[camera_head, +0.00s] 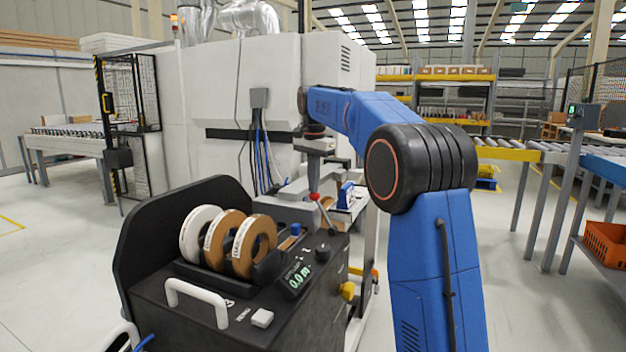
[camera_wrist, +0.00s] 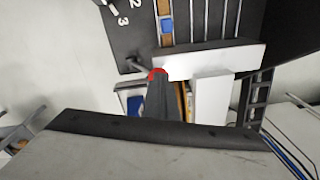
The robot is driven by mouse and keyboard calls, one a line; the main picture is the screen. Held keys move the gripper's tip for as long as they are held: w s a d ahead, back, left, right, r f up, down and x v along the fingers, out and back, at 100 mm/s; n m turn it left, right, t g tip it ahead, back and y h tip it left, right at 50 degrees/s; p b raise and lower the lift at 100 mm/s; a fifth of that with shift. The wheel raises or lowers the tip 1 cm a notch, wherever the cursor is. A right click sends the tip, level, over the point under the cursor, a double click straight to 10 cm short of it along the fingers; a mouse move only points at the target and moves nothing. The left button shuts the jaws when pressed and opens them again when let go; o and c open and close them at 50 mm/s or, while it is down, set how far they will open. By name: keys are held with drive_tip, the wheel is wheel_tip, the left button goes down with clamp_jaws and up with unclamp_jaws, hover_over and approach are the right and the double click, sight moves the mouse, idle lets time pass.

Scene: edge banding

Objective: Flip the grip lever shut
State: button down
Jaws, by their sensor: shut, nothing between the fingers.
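The grip lever (camera_head: 326,215) is a thin metal rod with a red ball knob (camera_head: 313,197), on the right part of the black edge-banding cart (camera_head: 215,314). In the head view it leans up and to the left. My gripper (camera_head: 314,188) points down from above, with its tip right at the knob. In the wrist view the dark fingers (camera_wrist: 159,98) are together, and the red knob (camera_wrist: 158,72) shows just past their tip, partly hidden by them. The fingers hold nothing. I cannot tell whether they touch the knob.
White and brown tape rolls (camera_head: 240,244) stand on the cart, beside a display (camera_head: 297,277) reading 0.0 m. A white handle (camera_head: 196,300) rises at the cart's front. A large white machine (camera_head: 255,75) stands close behind. Conveyors (camera_head: 520,153) run at the right.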

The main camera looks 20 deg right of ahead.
drive_tip(key=w+a+r, duration=0.1)
drive_tip(key=a+r, duration=0.2)
drive_tip(key=r, duration=0.8)
drive_tip(key=shift+a, duration=0.15)
drive_tip(key=shift+r, duration=0.1)
idle(0.5)
drive_tip(key=s+a+f+n+t, duration=0.1)
drive_tip(key=s+f+n, duration=0.25)
drive_tip(key=s, duration=0.95)
drive_tip(key=s+a+f+n+t, duration=0.1)
drive_tip(key=s+f+n, duration=0.3)
drive_tip(key=s, duration=0.8)
drive_tip(key=s+f+n+t, duration=0.1)
drive_tip(key=s+f+n, duration=0.3)
drive_tip(key=s+f, duration=1.9)
drive_tip(key=shift+s+a+f+n+t, duration=0.25)
drive_tip(key=shift+a+f+n+t, duration=0.15)
drive_tip(key=shift+f, duration=0.5)
